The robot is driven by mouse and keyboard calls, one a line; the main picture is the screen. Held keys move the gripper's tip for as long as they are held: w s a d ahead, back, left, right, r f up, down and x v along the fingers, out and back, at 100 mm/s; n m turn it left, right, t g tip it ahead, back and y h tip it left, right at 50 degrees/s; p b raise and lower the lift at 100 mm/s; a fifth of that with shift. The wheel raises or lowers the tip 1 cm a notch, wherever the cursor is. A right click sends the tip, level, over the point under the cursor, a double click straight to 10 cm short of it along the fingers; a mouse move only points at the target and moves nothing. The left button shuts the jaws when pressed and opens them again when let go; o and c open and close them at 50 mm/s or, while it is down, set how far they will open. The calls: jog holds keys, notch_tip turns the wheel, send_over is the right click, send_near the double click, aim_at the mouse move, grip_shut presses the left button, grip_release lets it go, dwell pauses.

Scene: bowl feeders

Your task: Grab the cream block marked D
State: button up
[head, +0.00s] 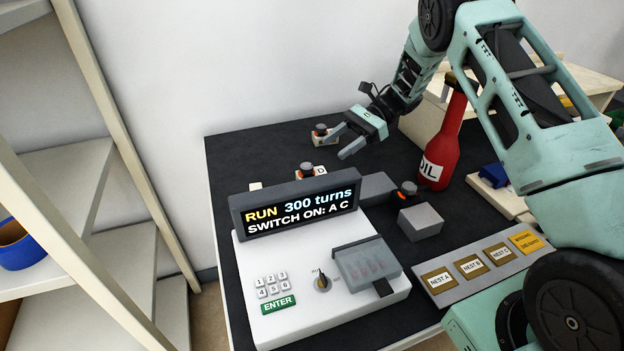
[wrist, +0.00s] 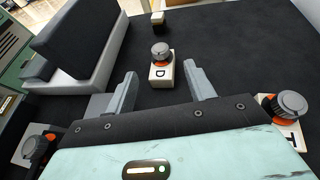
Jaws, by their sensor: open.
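The cream block marked D (wrist: 160,74) stands on the dark table in the wrist view, with a grey knob on an orange ring on top. In the head view the D block (head: 318,171) is partly hidden behind the display of the control box. My gripper (wrist: 160,84) is open and empty, with the D block beyond and roughly between its fingertips. In the head view my gripper (head: 339,144) is above the table's far part, to the right of and behind the D block. I cannot tell the exact gap to the block.
Another knobbed cream block (head: 322,136) stands near my gripper; a block marked T (wrist: 294,135) is at right in the wrist view. The control box (head: 252,257) with its display, a grey block (head: 421,222), a red OIL bottle (head: 444,135) and a nest plate (head: 430,283) stand nearby.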

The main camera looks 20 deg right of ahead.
aim_at(310, 165)
jog(key=p+x, duration=0.1)
jog(key=x, duration=0.9)
jog(key=shift+a+f, duration=0.1)
jog(key=shift+a, duration=0.1)
grip_shut()
